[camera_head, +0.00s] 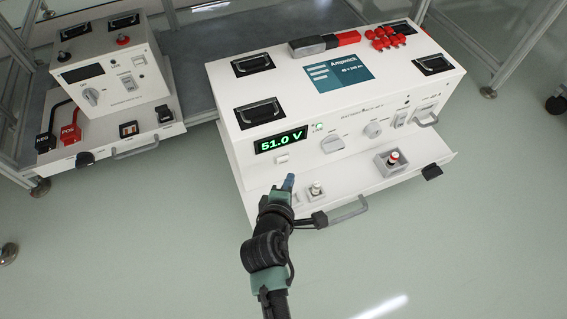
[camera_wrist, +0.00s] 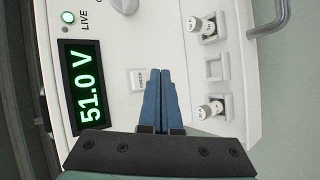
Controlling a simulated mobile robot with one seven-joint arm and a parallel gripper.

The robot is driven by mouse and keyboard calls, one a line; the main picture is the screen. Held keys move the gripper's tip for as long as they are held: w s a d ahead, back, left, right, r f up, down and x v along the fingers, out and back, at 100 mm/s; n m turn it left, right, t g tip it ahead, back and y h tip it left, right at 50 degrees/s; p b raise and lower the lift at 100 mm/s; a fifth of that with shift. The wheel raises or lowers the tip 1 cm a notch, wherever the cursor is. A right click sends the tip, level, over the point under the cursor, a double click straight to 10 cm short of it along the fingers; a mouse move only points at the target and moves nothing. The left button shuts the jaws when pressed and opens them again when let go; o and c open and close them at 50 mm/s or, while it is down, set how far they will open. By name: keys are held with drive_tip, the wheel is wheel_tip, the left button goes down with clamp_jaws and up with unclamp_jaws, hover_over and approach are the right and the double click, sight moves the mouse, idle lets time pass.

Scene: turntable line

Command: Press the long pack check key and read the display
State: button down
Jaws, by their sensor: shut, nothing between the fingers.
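The long pack is the large white box (camera_head: 290,175) on the right in the head view. Its display (camera_head: 281,140) is lit green and reads 51.0 V; the wrist view shows the same reading on the display (camera_wrist: 84,84), turned sideways. The small white check key (camera_head: 282,159) sits just below the display; in the wrist view the key (camera_wrist: 138,81) is beside my fingertips, its label too small to read surely. My gripper (camera_head: 289,180) is shut and empty, its blue fingers (camera_wrist: 160,72) side by side close to the key. I cannot tell whether they touch the panel.
A green LIVE lamp (camera_wrist: 67,17) is lit near the display. A front tray (camera_head: 350,190) carries small plug-like parts, with a handle (camera_head: 349,213) below. A shorter pack (camera_head: 110,75) with a dark display stands at the left. The floor in front is clear.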

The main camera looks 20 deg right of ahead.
drive_tip(key=shift+w, duration=0.9)
drive_tip(key=shift+w+r, duration=0.1)
idle(1.3)
drive_tip(key=shift+w, duration=0.35)
drive_tip(key=shift+w, duration=0.45)
idle(0.8)
drive_tip(key=shift+s, duration=0.1)
drive_tip(key=shift+s+p, duration=0.75)
drive_tip(key=shift+s, duration=0.05)
drive_tip(key=shift+s, duration=0.1)
drive_tip(key=shift+s+p, duration=1.3)
drive_tip(key=shift+s, duration=1.1)
